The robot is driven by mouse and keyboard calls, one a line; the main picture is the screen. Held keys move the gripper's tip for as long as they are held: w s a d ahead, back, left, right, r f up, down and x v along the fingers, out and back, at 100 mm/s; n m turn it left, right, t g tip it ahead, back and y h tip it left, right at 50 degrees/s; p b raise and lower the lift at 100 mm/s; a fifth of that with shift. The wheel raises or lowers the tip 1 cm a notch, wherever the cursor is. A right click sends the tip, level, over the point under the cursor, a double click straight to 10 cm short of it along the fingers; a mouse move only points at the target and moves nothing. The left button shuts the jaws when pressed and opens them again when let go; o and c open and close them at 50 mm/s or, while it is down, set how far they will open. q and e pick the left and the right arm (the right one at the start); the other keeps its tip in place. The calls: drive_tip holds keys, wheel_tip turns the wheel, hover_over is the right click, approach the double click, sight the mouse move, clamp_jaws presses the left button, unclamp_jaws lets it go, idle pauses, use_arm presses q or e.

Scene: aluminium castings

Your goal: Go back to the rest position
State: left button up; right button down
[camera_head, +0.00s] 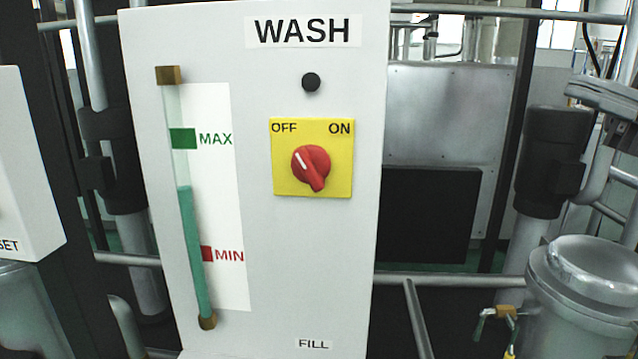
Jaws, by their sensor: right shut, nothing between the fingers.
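The white WASH panel (335,260) stands upright in the middle of the head view. A red rotary knob (311,168) sits on its yellow plate (340,183), marked OFF at the left and ON at the right. The knob's white mark points up and left, toward OFF. Left of the knob is a sight tube (190,215) with green liquid, its level between the green MAX mark (183,139) and the red MIN mark (207,254). I cannot make out either of my grippers in this view.
Part of another white box (25,170) is at the left edge. A round metal housing (590,290) with a brass valve (500,312) stands at the lower right. Pipes and dark posts surround the panel. The space directly before the panel looks clear.

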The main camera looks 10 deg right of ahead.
drive_tip(key=w+a+f+m+t+h, duration=0.1)
drive_tip(key=w+f+m+t+h, duration=0.35)
drive_tip(key=f+m, duration=0.4)
drive_tip(key=w+a+f+m+t+h, duration=0.25)
drive_tip(key=f+m+t+h, duration=0.3)
drive_tip(key=f+m, duration=0.3)
drive_tip(key=w+a+f+m+t+h, duration=0.1)
drive_tip(key=w+f+m+t+h, duration=0.4)
drive_tip(key=f+m, duration=0.4)
drive_tip(key=s+a+f+m+g+h, duration=0.1)
drive_tip(key=s+f+m+g+h, duration=0.15)
drive_tip(key=s+f+g, duration=0.55)
drive_tip(key=s+a+f+m+g+h, duration=0.1)
drive_tip(key=s+a+f+m+h, duration=0.15)
drive_tip(key=f, duration=0.95)
drive_tip(key=s+a+f+g, duration=0.2)
drive_tip(key=s+f+g, duration=0.2)
drive_tip(key=s, duration=0.5)
drive_tip(key=s+a+f+g, duration=0.2)
drive_tip(key=s+f+g, duration=0.2)
drive_tip(key=s, duration=0.5)
drive_tip(key=w+a+f+t+y+p, duration=0.1)
drive_tip(key=w+a+f+t+y, duration=0.1)
drive_tip(key=w+f+t, duration=0.4)
drive_tip(key=shift+w+a+f+n+t, duration=0.3)
drive_tip(key=shift+a+f, duration=0.25)
drive_tip(key=shift+f, duration=0.4)
